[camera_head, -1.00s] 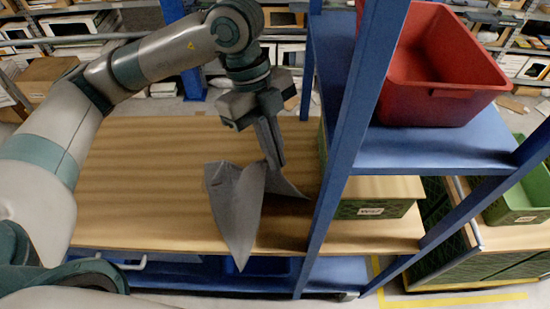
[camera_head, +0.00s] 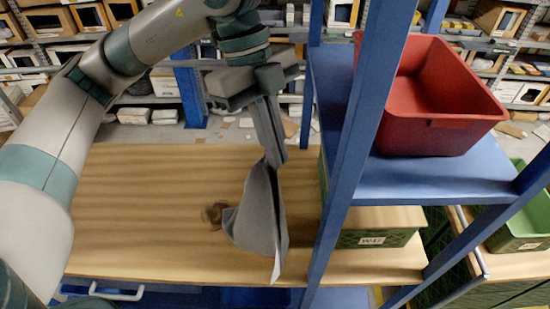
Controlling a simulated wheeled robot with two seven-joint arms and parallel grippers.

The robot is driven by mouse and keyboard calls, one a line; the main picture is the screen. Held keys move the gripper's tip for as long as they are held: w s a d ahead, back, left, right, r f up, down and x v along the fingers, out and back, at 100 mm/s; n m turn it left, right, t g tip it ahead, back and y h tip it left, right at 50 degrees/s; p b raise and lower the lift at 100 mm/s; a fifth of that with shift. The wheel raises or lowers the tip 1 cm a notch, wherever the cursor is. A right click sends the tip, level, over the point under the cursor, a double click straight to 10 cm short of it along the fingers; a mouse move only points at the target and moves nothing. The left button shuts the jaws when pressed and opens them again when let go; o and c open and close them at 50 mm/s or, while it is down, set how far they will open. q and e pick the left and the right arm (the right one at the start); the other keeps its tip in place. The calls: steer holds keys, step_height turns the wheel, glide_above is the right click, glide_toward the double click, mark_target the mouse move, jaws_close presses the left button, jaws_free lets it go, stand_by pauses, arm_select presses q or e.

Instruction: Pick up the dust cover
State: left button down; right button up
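The dust cover (camera_head: 258,215) is a grey cloth that hangs in folds from my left gripper (camera_head: 272,158). The gripper points down and its fingers are closed on the cloth's upper end. The cloth hangs over the wooden table top (camera_head: 140,200); I cannot tell whether its lower tip touches the wood. A small brown object (camera_head: 215,213) sits on the table just left of the cloth, partly hidden by it. My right gripper is not in view.
A blue rack post (camera_head: 345,150) stands close to the right of the cloth. A red bin (camera_head: 440,100) sits on the blue shelf (camera_head: 430,180). A green crate (camera_head: 380,238) is below it. The table's left half is clear.

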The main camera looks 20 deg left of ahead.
arm_select(q)
step_height(320, 180, up, 5)
steer(key=shift+r, duration=0.1)
stand_by(0.3)
step_height(320, 180, up, 9)
stand_by(0.4)
